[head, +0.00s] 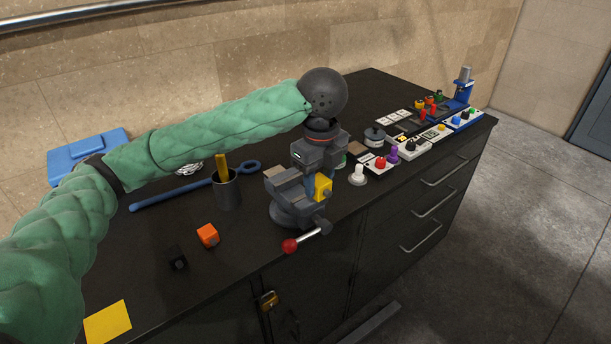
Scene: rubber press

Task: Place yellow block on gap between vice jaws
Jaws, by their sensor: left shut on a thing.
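The grey vice (287,212) stands at the front edge of the dark workbench, with a red-knobbed handle (290,245) at its front. My left gripper (319,172) points down over the vice from above. It is shut on the yellow block (323,186), which sits right at the vice's jaws on the right side. The gripper hides part of the jaws and the gap, so I cannot tell whether the block rests on them. My right gripper is not in view.
An orange cube (207,235), a black cube (177,258) and a yellow sheet (108,322) lie to the left. A cup (227,188) and a blue wrench (170,194) are behind the vice. Switch boxes (411,148) with buttons line the right side of the bench.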

